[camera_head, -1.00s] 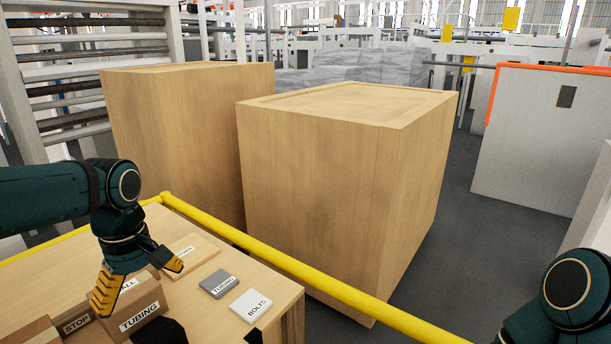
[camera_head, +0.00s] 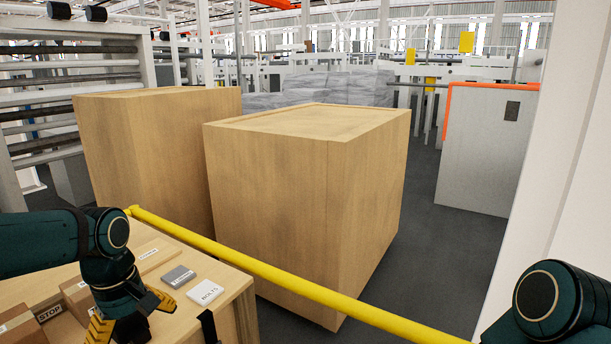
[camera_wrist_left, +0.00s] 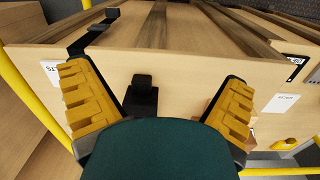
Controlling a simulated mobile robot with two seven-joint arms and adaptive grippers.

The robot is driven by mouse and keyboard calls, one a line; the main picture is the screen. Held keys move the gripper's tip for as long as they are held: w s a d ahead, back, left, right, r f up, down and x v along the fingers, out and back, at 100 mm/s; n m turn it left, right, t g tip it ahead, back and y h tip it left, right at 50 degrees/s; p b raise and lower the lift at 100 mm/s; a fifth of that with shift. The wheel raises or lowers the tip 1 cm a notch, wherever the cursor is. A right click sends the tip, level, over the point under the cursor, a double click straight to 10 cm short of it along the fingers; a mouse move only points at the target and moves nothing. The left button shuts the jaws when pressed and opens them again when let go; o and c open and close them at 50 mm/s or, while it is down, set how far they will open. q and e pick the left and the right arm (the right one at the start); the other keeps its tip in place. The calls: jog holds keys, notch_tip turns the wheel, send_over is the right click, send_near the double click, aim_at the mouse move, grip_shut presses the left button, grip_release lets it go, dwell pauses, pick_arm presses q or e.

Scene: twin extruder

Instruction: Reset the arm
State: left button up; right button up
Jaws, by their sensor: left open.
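My left arm comes in from the left in the head view, with its gripper (camera_head: 128,316) hanging over the near end of a wooden table (camera_head: 225,285). In the left wrist view the left gripper (camera_wrist_left: 158,95) shows two yellow ridged fingers spread wide, with nothing held between them. A light wooden surface with a black bracket (camera_wrist_left: 142,92) lies beyond the fingers. Of my right arm (camera_head: 550,305), only a dark green joint shows at the lower right of the head view. The right gripper is out of frame.
Cardboard boxes (camera_head: 75,300), a grey labelled block (camera_head: 178,276) and a white "BOLTS" block (camera_head: 205,292) are on the table. A yellow rail (camera_head: 290,288) runs along its far side. Two large wooden crates (camera_head: 310,190) stand beyond. Grey floor is clear at right (camera_head: 450,245).

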pick_arm(q)
jog(key=w+d+f+m+h, duration=0.1)
jog(key=w+d+f+m, duration=0.15)
jog(key=d+f, duration=0.55)
jog(key=w+d+f+m+h, duration=0.1)
jog(key=d+f+m+h, duration=0.2)
jog(key=f, duration=0.9)
jog(key=s+d+f+m, duration=0.2)
jog(key=s+d+f, duration=0.2)
jog(key=f, duration=0.3)
jog(key=s+d+f+m+t, duration=0.1)
jog(key=s+d+f, duration=0.3)
jog(key=f, duration=0.4)
jog(key=shift+s+d+m+y, duration=0.3)
jog(key=shift+d+m, duration=0.25)
jog(key=shift+d, duration=0.35)
